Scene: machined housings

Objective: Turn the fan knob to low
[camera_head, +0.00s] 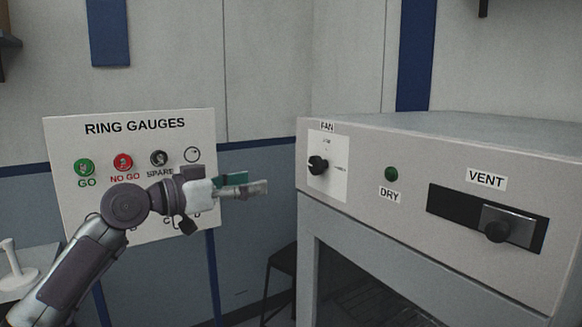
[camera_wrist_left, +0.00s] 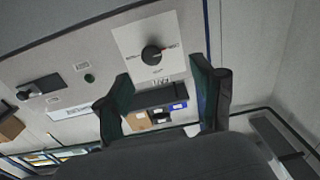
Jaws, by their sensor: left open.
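The black fan knob (camera_head: 318,165) sits on a white plate (camera_head: 328,180) under the FAN label, at the left end of the grey cabinet's front. Small marks surround the knob, but they are too small to read surely, and its setting is unclear. My left gripper (camera_head: 252,187) is left of the knob in the head view, apart from it, with empty jaws. In the left wrist view the knob (camera_wrist_left: 152,54) lies beyond and between the two open fingers (camera_wrist_left: 162,80). My right gripper is not in view.
The grey cabinet (camera_head: 450,130) also bears a green DRY button (camera_head: 391,174) and a VENT slider (camera_head: 497,230). A RING GAUGES board (camera_head: 135,140) stands behind my left arm. A dark stool (camera_head: 283,265) stands below, between board and cabinet.

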